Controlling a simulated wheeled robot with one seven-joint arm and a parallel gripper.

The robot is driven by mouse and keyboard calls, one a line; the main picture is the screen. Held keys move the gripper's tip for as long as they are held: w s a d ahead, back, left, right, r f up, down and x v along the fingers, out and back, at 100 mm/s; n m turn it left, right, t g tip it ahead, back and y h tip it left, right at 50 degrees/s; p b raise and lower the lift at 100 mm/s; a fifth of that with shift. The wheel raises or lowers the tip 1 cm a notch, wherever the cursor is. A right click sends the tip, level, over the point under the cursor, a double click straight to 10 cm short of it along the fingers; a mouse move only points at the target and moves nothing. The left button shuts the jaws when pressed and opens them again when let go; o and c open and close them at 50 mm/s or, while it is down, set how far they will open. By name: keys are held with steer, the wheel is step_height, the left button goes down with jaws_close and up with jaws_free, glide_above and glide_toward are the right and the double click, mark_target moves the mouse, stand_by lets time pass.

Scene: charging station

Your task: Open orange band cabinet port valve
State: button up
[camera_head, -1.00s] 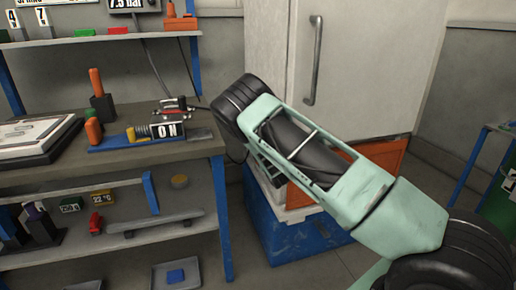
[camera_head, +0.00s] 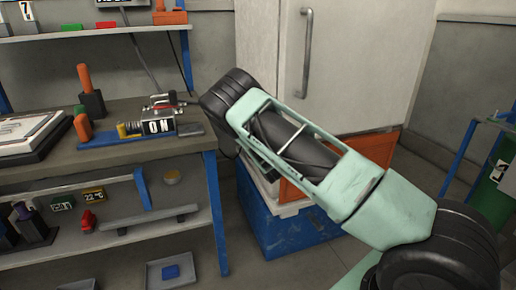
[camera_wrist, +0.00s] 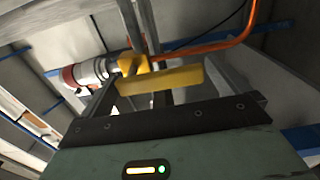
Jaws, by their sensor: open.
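In the wrist view, a yellow lever-like bar (camera_wrist: 165,78) lies across the space between my gripper's fingers. It sits next to a silver cylindrical fitting (camera_wrist: 98,70) with a red end at the left. An orange pipe (camera_wrist: 225,45) curves away from there to the upper right. I cannot tell which part is the orange band. My gripper (camera_wrist: 148,66) is open, its grey fingers on either side of the yellow bar; I cannot tell whether they touch it. In the head view, my arm hides the gripper and the valve is not seen.
A pale cabinet (camera_head: 355,60) with a vertical handle stands behind my arm. A blue crate (camera_head: 285,235) and an orange box (camera_head: 375,150) lie below. Floor shows at right.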

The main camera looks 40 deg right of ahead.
steer(key=v, duration=1.7)
steer(key=shift+r, duration=0.1)
